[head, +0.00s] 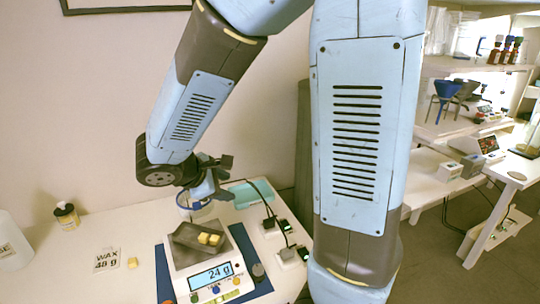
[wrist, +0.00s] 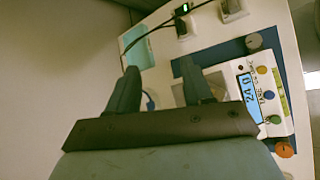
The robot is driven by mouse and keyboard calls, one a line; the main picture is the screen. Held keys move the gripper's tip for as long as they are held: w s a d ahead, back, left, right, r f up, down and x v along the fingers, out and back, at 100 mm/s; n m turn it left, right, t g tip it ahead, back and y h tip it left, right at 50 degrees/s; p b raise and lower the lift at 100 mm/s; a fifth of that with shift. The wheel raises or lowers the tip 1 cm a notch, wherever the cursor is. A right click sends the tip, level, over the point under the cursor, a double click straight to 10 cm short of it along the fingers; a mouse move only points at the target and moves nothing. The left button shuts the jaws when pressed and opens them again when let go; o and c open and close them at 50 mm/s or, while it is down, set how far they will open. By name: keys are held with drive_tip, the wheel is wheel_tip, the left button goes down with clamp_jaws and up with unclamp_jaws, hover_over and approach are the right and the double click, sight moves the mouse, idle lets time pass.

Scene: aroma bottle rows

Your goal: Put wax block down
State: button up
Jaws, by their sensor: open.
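Yellow wax blocks (head: 209,238) lie in the dark tray (head: 185,234) on the scale (head: 212,284). The scale display reads 24 g. Another small wax block (head: 132,262) lies on the table beside a card (head: 107,259) reading "WAX 48 g". My gripper (head: 222,178) is above and behind the scale, apart from the tray. In the wrist view my gripper (wrist: 160,72) has its fingers spread with nothing between them. The scale (wrist: 272,98) shows there to the right; the wax is hidden from that view.
A teal tray (head: 250,194) and dark adapters with cables (head: 288,254) stand behind and right of the scale. A small dark bottle (head: 66,215) and a large white container (head: 12,243) stand at the left. A blue mat (head: 262,284) lies under the scale.

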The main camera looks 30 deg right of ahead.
drive_tip(key=s+d+r+m+y, duration=0.3)
drive_tip(key=s+r+m+y, duration=0.1)
drive_tip(key=s+r+m, duration=0.2)
drive_tip(key=s+d+r+m+t+y, duration=0.1)
drive_tip(key=s+d+r+m+y, duration=0.2)
drive_tip(key=s+r+m, duration=0.3)
drive_tip(key=shift+s+d+r+m+y, duration=0.15)
drive_tip(key=shift+s+r+m+y, duration=0.3)
drive_tip(key=shift+m, duration=0.45)
drive_tip(key=shift+o, duration=0.6)
drive_tip(key=shift+s+r, duration=0.2)
drive_tip(key=shift+s, duration=0.05)
